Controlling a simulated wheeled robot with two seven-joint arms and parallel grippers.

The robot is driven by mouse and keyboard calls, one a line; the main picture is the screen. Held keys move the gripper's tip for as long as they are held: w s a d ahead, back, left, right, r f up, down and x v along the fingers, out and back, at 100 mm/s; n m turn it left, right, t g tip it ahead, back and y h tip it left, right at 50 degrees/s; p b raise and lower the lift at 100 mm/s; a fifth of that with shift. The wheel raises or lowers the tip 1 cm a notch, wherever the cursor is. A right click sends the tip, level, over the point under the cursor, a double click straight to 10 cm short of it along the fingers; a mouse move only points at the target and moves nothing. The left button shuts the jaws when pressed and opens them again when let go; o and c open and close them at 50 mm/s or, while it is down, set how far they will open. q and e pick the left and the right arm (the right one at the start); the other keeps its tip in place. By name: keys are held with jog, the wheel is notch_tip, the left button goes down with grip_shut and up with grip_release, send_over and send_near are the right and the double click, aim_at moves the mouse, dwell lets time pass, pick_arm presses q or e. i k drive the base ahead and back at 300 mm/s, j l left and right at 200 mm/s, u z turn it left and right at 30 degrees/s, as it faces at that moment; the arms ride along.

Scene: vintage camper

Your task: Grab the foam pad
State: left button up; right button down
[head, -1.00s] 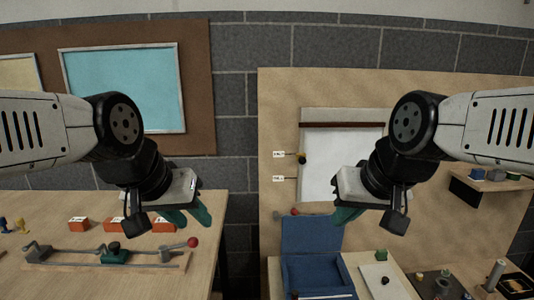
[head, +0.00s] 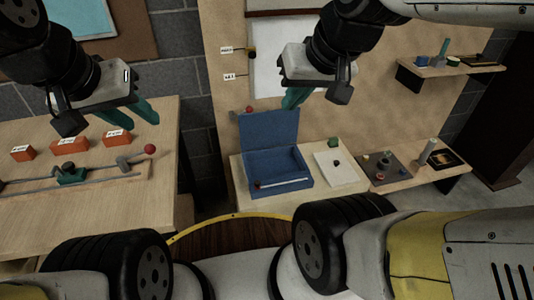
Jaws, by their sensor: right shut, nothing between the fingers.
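I cannot tell for sure which thing is the foam pad. An open blue case (head: 270,130) stands on the right-hand table with its lid up and a thin pale rod across its front. A flat white pad (head: 328,177) lies to its right with a small dark knob and a green block on or beside it. My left gripper (head: 131,115) is open and empty above the left table. My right gripper (head: 293,99) is shut and empty, in front of the wall panel and above the blue case in the picture.
The left table (head: 95,210) holds orange labelled blocks (head: 70,144) and a rail fixture with a red knob (head: 150,149). A dark plate (head: 375,176) with small parts lies right of the white pad. A shelf (head: 450,68) hangs at upper right. A gap separates the tables.

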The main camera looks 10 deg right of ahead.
aim_at(337, 171)
jog(key=i+l+z, duration=0.3)
jog(key=i+l, duration=0.15)
jog(key=i+l+z, duration=0.25)
jog(key=i+l, duration=0.15)
jog(key=i, duration=0.1)
